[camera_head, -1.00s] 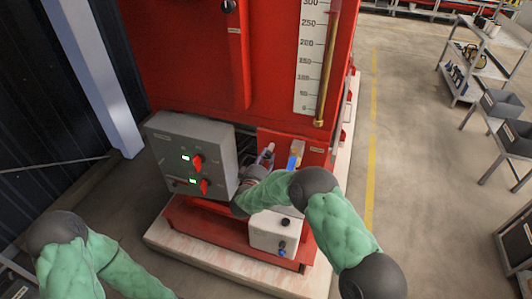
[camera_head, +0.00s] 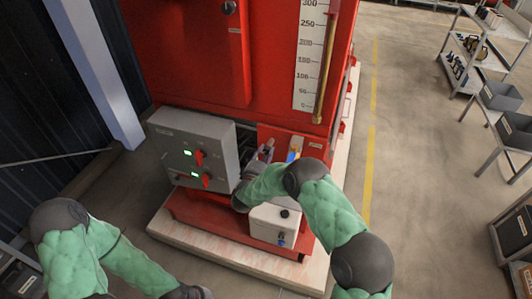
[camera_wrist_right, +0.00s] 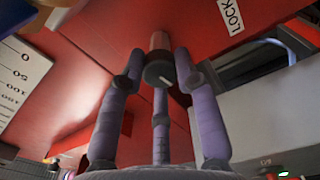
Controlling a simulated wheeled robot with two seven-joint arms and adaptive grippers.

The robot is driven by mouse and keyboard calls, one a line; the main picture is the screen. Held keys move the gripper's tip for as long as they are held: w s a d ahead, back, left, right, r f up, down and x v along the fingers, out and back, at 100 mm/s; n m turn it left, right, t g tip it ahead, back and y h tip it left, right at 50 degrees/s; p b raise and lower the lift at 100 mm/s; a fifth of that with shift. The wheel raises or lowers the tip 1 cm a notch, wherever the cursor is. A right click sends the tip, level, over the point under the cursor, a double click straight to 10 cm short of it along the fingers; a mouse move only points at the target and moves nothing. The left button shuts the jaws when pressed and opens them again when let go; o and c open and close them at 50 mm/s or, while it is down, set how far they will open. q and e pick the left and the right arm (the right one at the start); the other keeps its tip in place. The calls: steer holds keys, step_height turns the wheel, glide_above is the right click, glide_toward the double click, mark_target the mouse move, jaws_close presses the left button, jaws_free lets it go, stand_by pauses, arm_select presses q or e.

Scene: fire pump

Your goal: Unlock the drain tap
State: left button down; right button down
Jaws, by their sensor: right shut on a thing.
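A short pinkish-red knob with a dark grey end (camera_wrist_right: 158,62) sticks out from the red panel near a white label reading LOCK (camera_wrist_right: 231,14). My right gripper (camera_wrist_right: 159,80) has its purple-grey fingers closed around this knob. In the head view my right gripper (camera_head: 264,155) is at the low red panel, largely hidden by my own wrist and forearm. A small blue and yellow part (camera_head: 293,153) stands just right of it; I cannot tell whether it is the drain tap. My left arm is at the lower left, and its gripper is out of view.
A grey control box (camera_head: 192,150) with red knobs stands left of my right gripper. A white box (camera_head: 276,228) sits below it. The tall red tank (camera_head: 190,60) with a scale (camera_head: 310,60) rises behind. Open floor (camera_head: 420,160) lies to the right.

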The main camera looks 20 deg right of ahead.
steer(key=shift+w+a+r, duration=0.1)
steer(key=shift+w+r, duration=0.05)
steer(key=shift+r, duration=0.15)
steer(key=c, duration=1.1)
jaws_free()
steer(key=shift+o, duration=1)
steer(key=shift+a+f, duration=0.1)
steer(key=shift+f, duration=0.05)
steer(key=shift+f, duration=0.1)
steer(key=v, duration=1.2)
